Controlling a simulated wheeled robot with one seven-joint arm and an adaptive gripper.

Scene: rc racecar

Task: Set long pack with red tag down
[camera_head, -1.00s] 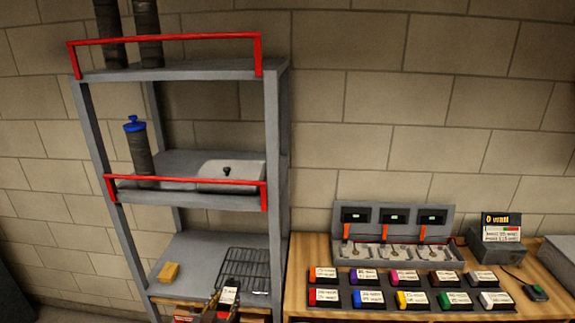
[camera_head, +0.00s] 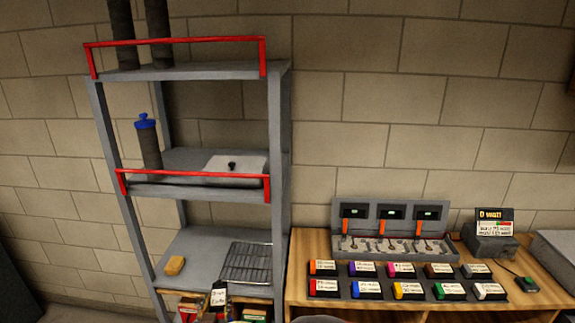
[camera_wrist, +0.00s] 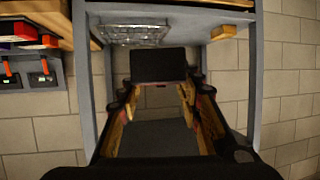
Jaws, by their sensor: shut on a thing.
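A dark pack (camera_wrist: 158,65) is held between the fingers of my gripper (camera_wrist: 158,95) in the wrist view. In the head view a dark piece with a white label (camera_head: 218,298), apparently the held pack, stands low in front of the shelf rack. The print on the label is too small to read, and I cannot make out a red tag on the pack. My gripper is shut on it. Whether the pack touches any surface cannot be told.
A grey rack (camera_head: 278,180) with red rails stands left. Its low shelf holds a wire grid (camera_head: 246,262) and an orange block (camera_head: 174,265). Colored boxes (camera_head: 256,313) sit beneath. A wooden bench (camera_head: 420,312) at right carries labelled packs, a three-bay charger (camera_head: 392,222) and a display (camera_head: 494,238).

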